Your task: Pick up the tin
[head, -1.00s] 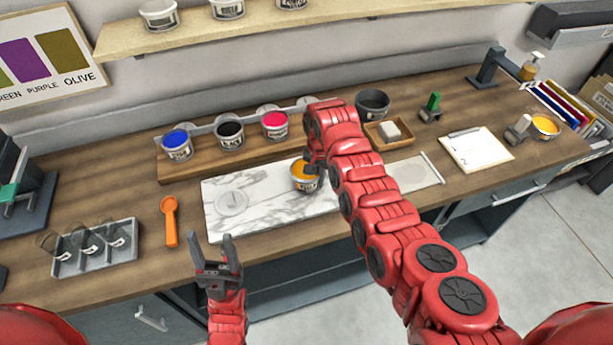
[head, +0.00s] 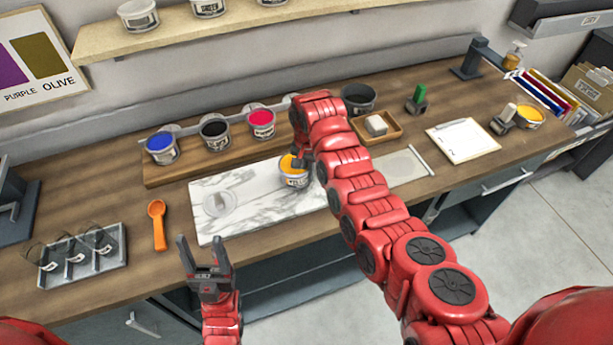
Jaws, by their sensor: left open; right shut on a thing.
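The tin (head: 293,179) is a small pale tub with yellow ink and a dark label, over the right part of the white marble slab (head: 240,212). My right gripper (head: 298,164) is shut on the tin's rim, its fingers partly hidden by my red arm. I cannot tell whether the tin's base touches the slab. A round clear lid (head: 219,203) lies on the slab's left part. My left gripper (head: 205,257) is open and empty in front of the slab's left front edge, fingers pointing up.
Blue (head: 161,148), black (head: 214,132) and magenta (head: 262,122) tubs stand on a wooden riser behind the slab. An orange spoon (head: 158,224) and a grey tray (head: 76,256) lie left. A wooden tray with a white block (head: 376,125) and a clipboard (head: 462,141) are right.

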